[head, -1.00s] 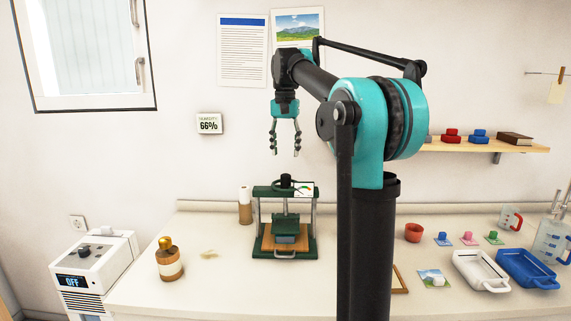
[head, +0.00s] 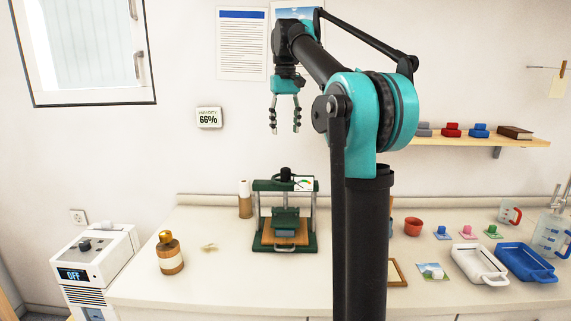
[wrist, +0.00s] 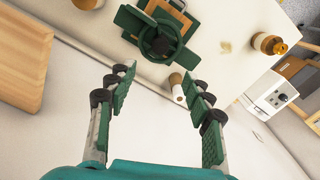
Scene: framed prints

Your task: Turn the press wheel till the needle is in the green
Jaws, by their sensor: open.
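The green press (head: 286,243) stands on the counter, left of my arm's column in the head view. Its dark wheel (head: 286,175) sits on top of the frame. A small white gauge (head: 304,184) with a coloured arc is at the frame's upper right; its needle is too small to read. My gripper (head: 286,130) is open and empty, pointing down, in the air above the press. In the wrist view the wheel (wrist: 160,38) shows near the top, beyond and apart from the open fingers (wrist: 160,92). The gauge face does not show there.
A brown and white roll (head: 245,199) stands at the press's left rear. A gold-capped bottle (head: 169,252) stands further left. Trays (head: 526,263) and small coloured items lie at the right. A shelf (head: 500,142) is on the wall. The counter in front of the press is clear.

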